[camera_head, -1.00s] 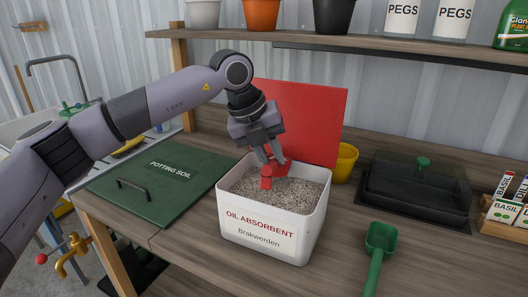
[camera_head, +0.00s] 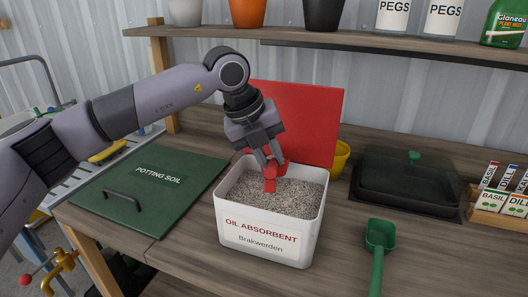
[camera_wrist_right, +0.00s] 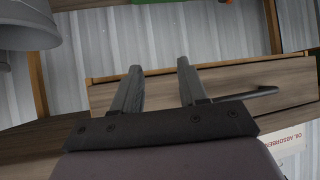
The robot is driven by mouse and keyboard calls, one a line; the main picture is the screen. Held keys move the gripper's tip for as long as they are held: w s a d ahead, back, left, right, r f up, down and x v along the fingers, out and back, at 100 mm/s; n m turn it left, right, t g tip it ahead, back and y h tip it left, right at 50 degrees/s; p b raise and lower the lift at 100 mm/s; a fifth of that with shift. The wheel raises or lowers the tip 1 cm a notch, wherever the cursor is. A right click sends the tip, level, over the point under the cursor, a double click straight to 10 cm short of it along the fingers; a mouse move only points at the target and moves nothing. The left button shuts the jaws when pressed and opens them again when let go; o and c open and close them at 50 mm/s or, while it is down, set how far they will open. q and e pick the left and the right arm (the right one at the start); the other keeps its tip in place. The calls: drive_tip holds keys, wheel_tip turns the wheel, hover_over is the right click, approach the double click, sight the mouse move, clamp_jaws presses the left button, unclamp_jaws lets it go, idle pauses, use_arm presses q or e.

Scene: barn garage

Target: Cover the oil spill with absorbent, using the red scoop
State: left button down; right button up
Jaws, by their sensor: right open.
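The white bin of oil absorbent (camera_head: 222,225) stands on the bench, filled with grey-brown granules (camera_head: 308,190). Its red lid (camera_head: 315,120) stands open behind it. My left gripper (camera_head: 270,161) points down over the bin, its fingers shut on the red scoop (camera_head: 269,185). The scoop is at the granules; how deep it sits is hard to tell. My right gripper (camera_wrist_right: 158,72) shows only in the right wrist view. It is open and empty, facing a wooden drawer front (camera_wrist_right: 230,82) with a dark handle. The oil spill is not in view.
A green potting soil lid (camera_head: 150,192) lies left of the bin. A green scoop (camera_head: 378,250) lies right of it. A yellow pot (camera_head: 341,160), a dark covered tray (camera_head: 408,185) and seed boxes (camera_head: 490,203) stand further back and right. A shelf (camera_head: 400,45) runs above.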

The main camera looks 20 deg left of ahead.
use_arm(q)
drive_tip(key=shift+r, duration=0.1)
drive_tip(key=shift+s+d+r+t+b, duration=0.15)
drive_tip(key=shift+s+r+t+b, duration=0.1)
drive_tip(key=shift+r+t+b, duration=0.45)
drive_tip(key=shift+s+r+m+t+y+b, duration=0.2)
drive_tip(key=shift+r+t+b, duration=0.2)
drive_tip(key=shift+r, duration=0.5)
drive_tip(key=shift+s+r+m+t+y+b, duration=0.1)
drive_tip(key=shift+s+r+t+y+b, duration=0.15)
drive_tip(key=shift+r+t, duration=0.45)
drive_tip(key=shift+w+r, duration=0.1)
drive_tip(key=shift+r, duration=0.05)
